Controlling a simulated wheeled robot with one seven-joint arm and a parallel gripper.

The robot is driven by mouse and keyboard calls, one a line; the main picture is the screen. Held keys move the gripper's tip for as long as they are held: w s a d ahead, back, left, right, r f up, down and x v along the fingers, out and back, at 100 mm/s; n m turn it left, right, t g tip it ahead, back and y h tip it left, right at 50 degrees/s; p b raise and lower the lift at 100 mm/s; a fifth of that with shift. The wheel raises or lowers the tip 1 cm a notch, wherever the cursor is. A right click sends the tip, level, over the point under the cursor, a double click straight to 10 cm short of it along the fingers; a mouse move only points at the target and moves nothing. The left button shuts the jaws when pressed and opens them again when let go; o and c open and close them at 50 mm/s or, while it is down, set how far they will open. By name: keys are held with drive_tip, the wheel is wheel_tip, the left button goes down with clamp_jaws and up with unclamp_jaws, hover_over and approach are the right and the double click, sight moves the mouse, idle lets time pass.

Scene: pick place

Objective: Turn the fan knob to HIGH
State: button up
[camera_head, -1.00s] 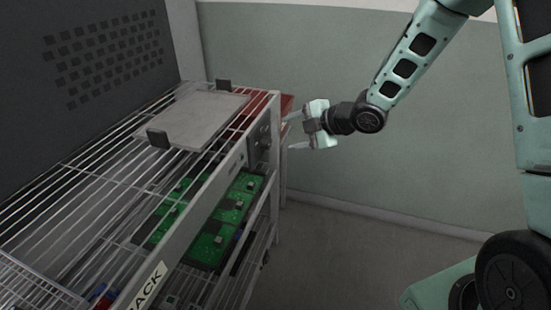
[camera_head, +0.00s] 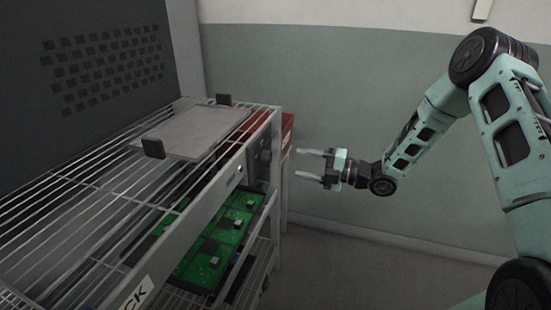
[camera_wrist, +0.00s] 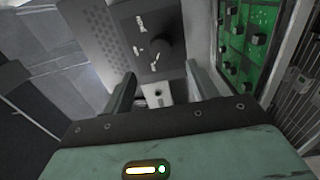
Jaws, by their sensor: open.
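The fan panel (camera_head: 255,163) is a grey plate on the end of the wire rack, with a small dark knob (camera_head: 265,156) seen nearly edge-on in the head view. In the wrist view the panel is dark (camera_wrist: 128,30), with white label marks beside a round black knob (camera_wrist: 172,48). The labels are too small to read, and the knob's setting cannot be told. My gripper (camera_head: 309,164) is open and empty, to the right of the panel and apart from it. In the wrist view, the knob lies just beyond and between the fingertips of my gripper (camera_wrist: 160,74).
The wire rack (camera_head: 75,205) fills the left, with a grey plate (camera_head: 190,135) on top and green circuit boards (camera_head: 222,240) below. A red box (camera_head: 287,127) stands behind its end. The floor right of the rack is clear.

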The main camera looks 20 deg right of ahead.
sight(271, 158)
drive_tip(key=x, duration=0.9)
drive_tip(key=shift+p, duration=0.35)
drive_tip(key=c, duration=1)
